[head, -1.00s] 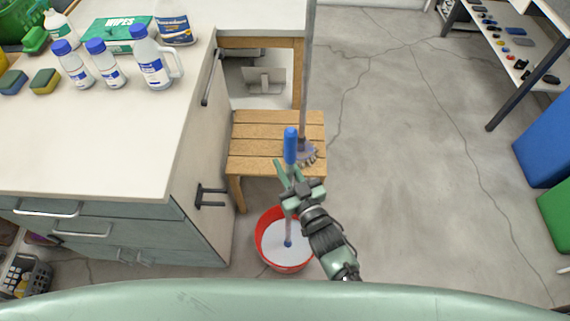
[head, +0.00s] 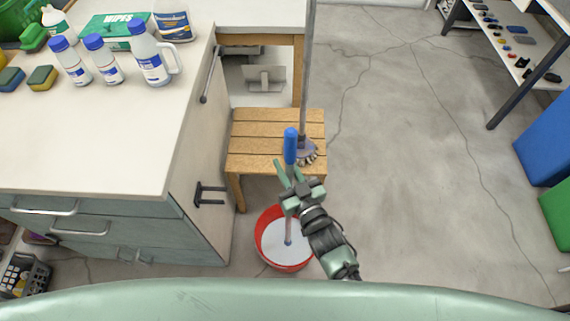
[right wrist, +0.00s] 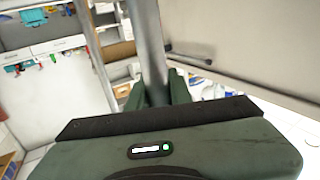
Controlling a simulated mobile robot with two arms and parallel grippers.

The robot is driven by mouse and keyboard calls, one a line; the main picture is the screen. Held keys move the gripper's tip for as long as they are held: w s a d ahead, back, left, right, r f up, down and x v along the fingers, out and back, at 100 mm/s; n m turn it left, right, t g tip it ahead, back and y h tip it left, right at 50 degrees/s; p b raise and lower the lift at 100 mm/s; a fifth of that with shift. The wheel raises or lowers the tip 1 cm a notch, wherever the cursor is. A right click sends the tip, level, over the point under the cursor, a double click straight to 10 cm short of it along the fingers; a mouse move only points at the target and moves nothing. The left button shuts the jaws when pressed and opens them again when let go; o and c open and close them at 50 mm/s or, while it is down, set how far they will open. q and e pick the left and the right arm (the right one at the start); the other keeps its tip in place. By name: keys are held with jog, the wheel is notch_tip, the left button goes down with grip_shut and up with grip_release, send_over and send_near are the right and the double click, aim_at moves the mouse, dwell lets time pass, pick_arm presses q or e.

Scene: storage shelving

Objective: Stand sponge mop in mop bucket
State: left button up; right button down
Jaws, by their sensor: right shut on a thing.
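The sponge mop (head: 290,147) has a blue grip at its top and a grey pole, which also shows in the right wrist view (right wrist: 148,50). My right gripper (head: 288,178) is shut on the pole below the blue grip. The mop is close to upright, and its lower end is over or inside the red mop bucket (head: 261,247), with a blue piece against the pale inside. I cannot tell whether it touches the bottom. The bucket stands on the floor, partly behind my right arm. My left gripper is not in view.
A wooden slatted bench (head: 262,142) stands behind the bucket, with another long-poled mop (head: 306,153) on it. A cabinet (head: 200,170) with a handle is left of the bucket. Bottles (head: 150,62) and sponges (head: 42,77) sit on its counter. The concrete floor (head: 420,180) to the right is clear.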

jog(key=c, duration=1.2)
grip_release()
